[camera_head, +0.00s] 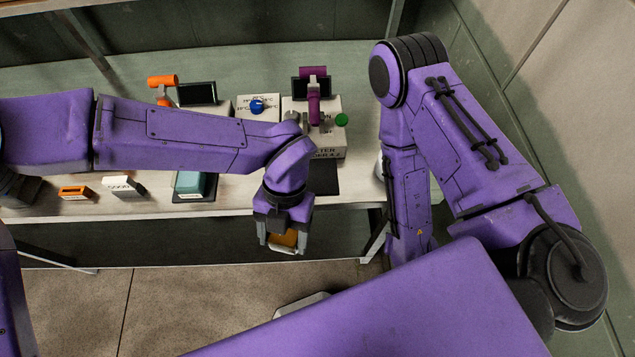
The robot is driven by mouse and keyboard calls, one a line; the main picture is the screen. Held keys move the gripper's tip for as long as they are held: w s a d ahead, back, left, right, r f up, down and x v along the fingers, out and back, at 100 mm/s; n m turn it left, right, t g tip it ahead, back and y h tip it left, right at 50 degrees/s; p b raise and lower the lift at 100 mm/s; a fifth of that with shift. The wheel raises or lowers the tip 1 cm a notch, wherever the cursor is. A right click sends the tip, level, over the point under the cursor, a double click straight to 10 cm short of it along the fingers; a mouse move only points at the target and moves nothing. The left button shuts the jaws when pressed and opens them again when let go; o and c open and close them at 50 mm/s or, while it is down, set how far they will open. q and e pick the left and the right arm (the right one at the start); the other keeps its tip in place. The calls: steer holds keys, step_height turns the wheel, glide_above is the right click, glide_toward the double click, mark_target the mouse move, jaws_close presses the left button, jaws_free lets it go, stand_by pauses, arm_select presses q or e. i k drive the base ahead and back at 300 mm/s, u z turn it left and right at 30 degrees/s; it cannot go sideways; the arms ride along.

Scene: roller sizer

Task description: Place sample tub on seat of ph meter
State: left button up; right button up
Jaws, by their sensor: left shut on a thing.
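My left gripper (283,243) hangs in front of the bench's front edge, pointing down. It is shut on a small tub with an orange-brown top (287,238), which I take to be the sample tub; the fingers hide part of it. A light grey instrument (331,139) with a purple lever, a dark screen and a green knob stands on the bench behind the gripper. Its label is partly covered by my left arm but ends in "TER", so it may be the pH meter. Its seat is not clearly visible. My right gripper is not visible.
A box with a blue knob (257,106) and a device with an orange lever (163,82) stand left of the instrument. A teal block (192,184), a white block (123,186) and an orange block (74,192) lie along the bench front. My right arm fills the right side.

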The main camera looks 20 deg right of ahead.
mark_target(318, 181)
steer(key=k, duration=0.4)
steer(key=u, duration=2.3)
steer(key=i, duration=1.15)
steer(key=z, duration=2)
steer(key=i, duration=0.4)
steer(key=z, duration=2.75)
steer(key=i, duration=0.5)
steer(key=u, duration=0.1)
